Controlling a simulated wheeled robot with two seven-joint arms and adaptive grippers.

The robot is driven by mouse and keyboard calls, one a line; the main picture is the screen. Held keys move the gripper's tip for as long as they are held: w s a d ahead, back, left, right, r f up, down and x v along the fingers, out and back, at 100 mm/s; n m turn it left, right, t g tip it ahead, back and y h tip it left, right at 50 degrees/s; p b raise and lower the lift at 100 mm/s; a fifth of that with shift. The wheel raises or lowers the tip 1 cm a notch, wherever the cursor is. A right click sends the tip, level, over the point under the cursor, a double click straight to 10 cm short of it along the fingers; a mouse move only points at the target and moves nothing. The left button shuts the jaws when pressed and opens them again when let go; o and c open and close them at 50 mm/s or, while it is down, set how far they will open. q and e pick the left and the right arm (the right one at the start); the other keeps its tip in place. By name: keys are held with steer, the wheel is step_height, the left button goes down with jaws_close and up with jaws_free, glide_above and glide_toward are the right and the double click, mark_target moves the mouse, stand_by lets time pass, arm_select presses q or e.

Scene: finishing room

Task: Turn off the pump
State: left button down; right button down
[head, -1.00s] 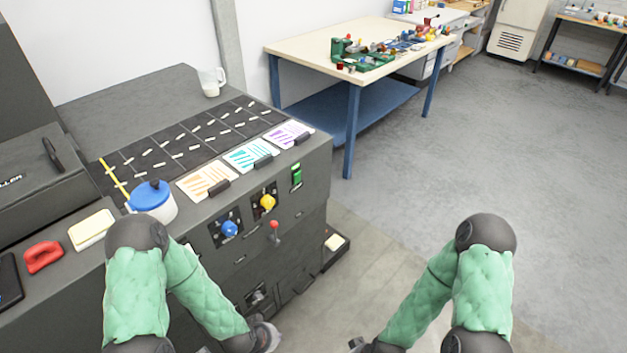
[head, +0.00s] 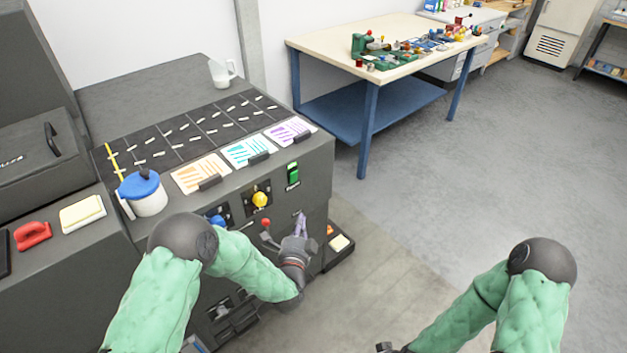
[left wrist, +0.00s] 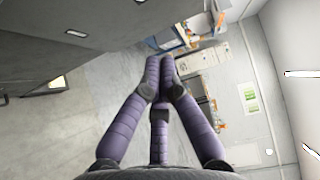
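The dark cabinet's front panel carries a green rocker switch (head: 293,174), a yellow knob (head: 260,199), a red-tipped lever (head: 266,222) and a blue knob (head: 217,220) partly hidden by my left arm. No readable label shows which control belongs to the pump. My left gripper (head: 300,224) is in front of the panel, right of the red-tipped lever and below the green switch; contact cannot be told. In the left wrist view, its purple fingers (left wrist: 165,68) come together with nothing seen between them. My right gripper (head: 385,347) is barely in view at the bottom edge.
On the cabinet top are a white pot with a blue lid (head: 144,195), colored cards (head: 249,150), a clear jug (head: 220,73), a red handled tool (head: 33,235) and a yellowish block (head: 82,213). A workbench (head: 335,46) stands behind. The floor to the right is clear.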

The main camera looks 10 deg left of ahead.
mark_target(294, 177)
arm_select(q)
steer(key=r, duration=0.1)
steer(key=r+m+t, duration=0.1)
steer(key=shift+w+d+r, duration=0.3)
steer(key=shift+d, duration=0.1)
arm_select(e)
steer(key=shift+w+d, duration=0.15)
steer(key=shift+d, duration=0.35)
